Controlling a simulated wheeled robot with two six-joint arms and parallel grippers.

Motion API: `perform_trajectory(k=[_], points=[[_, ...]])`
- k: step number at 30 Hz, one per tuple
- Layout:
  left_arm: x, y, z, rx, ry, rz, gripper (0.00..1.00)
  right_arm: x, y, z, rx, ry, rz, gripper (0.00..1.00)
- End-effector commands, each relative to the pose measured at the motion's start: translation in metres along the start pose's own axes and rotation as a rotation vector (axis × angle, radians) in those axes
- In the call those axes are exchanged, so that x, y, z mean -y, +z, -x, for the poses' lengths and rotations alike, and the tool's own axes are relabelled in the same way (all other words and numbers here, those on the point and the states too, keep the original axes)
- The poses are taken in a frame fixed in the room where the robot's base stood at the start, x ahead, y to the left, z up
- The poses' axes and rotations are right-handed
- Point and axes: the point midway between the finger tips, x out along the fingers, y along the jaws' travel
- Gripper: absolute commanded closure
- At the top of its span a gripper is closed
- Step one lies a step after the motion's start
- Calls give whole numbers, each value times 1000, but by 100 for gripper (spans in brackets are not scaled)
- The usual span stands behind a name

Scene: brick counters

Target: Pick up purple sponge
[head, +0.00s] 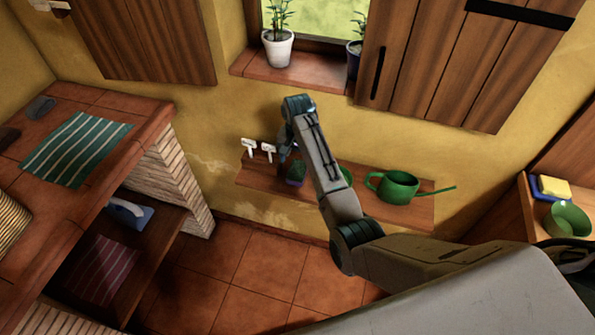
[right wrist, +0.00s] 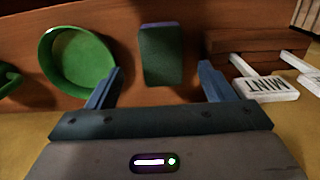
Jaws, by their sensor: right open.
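The sponge (head: 296,173) lies on the wooden wall shelf, with a dark green top and a purple side. In the right wrist view the sponge (right wrist: 160,56) shows its green face and a thin purple edge, ahead of and between the blue fingers. My right gripper (head: 285,154) points down just above the shelf, close to the sponge; its fingers are partly hidden by my arm. In the right wrist view the right gripper (right wrist: 161,73) is open, with nothing held. I cannot tell whether the fingers reach down beside the sponge. My left gripper is not in view.
On the shelf (head: 420,211), a green watering can (head: 398,187) stands to the right and white plant markers (head: 268,151) stand to the left. A green round pot (right wrist: 77,58) is beside the sponge. A window sill with potted plants (head: 277,48) and wooden shutters are above.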

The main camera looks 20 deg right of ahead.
Motion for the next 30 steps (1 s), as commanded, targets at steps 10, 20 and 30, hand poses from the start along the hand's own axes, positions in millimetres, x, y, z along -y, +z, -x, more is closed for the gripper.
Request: perform_trajectory(k=[10, 20, 30], points=[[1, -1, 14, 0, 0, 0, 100, 2, -4, -33, 2, 2, 0, 25], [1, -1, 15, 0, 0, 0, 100, 2, -4, -58, 0, 0, 0, 25], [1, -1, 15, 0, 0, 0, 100, 2, -4, -57, 0, 0, 0, 70]])
